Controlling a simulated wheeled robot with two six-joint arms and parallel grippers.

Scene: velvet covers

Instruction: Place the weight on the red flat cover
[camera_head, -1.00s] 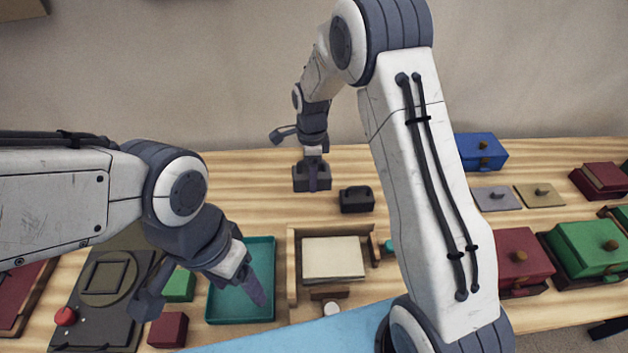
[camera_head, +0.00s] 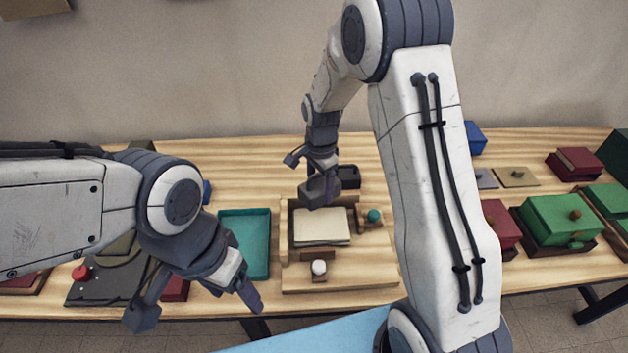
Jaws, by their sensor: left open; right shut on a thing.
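My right gripper (camera_head: 322,172) is shut on a dark grey block-like weight (camera_head: 318,194) and holds it above the back edge of a wooden tray (camera_head: 284,250). A second dark weight (camera_head: 348,176) stands on the table just behind and to the right. My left gripper (camera_head: 196,305) is open and empty near the front left table edge. On the right are a dark red piece (camera_head: 575,163) at the back and a red box (camera_head: 494,218) partly behind my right arm. I cannot tell which red thing is the flat cover.
Grey (camera_head: 486,179) and yellow (camera_head: 517,177) flat covers and green boxes (camera_head: 556,222) lie to the right.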

